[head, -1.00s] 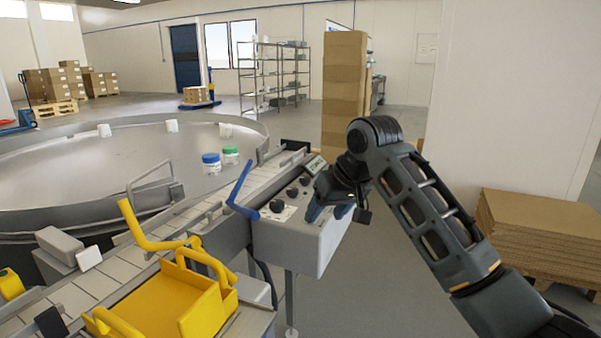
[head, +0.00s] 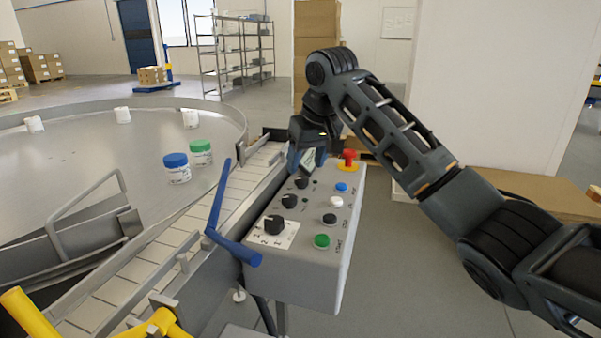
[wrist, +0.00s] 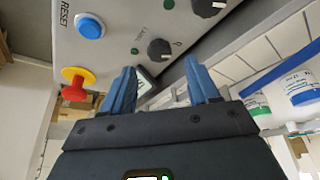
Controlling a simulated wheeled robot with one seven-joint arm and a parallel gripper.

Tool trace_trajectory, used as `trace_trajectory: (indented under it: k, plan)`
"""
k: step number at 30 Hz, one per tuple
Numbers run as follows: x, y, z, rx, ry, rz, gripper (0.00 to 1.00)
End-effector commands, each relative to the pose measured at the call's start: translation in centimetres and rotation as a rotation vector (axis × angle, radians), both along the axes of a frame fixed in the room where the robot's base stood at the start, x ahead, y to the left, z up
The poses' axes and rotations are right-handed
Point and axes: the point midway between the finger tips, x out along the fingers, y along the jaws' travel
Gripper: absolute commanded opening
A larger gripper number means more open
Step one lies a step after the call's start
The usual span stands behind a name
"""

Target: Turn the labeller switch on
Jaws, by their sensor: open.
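The control box (head: 300,258) carries a column of three black rotary knobs: a far one (head: 302,182), a middle one (head: 289,201) and a near one (head: 274,225) on a white plate. Their labels are too small to read in the head view, so I cannot tell which is the labeller switch. My gripper (head: 308,162) is open and empty above the far end of the box, just beyond the far knob. In the wrist view, the blue fingers of my gripper (wrist: 163,88) stand apart, with a black knob (wrist: 160,50) ahead, between their lines and not touched.
A red emergency stop (head: 348,157) and blue (head: 341,187), white (head: 336,202), black (head: 329,219) and green (head: 321,241) buttons line the right side. A blue bent handle (head: 232,246) stands left of the knobs. The conveyor (head: 165,262) and blue-lidded jar (head: 176,168) are further left.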

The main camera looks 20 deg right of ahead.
Motion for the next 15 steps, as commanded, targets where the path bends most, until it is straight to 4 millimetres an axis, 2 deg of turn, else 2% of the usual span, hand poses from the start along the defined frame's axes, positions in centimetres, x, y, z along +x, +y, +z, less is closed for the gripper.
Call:
trace_trajectory:
  k: [6,15]
  plan:
    - [1.2,0.2,-3.0,0.0,0.002,-0.001,0.6]
    - [1.8,0.3,-4.3,0.0,-0.001,0.0,0.6]
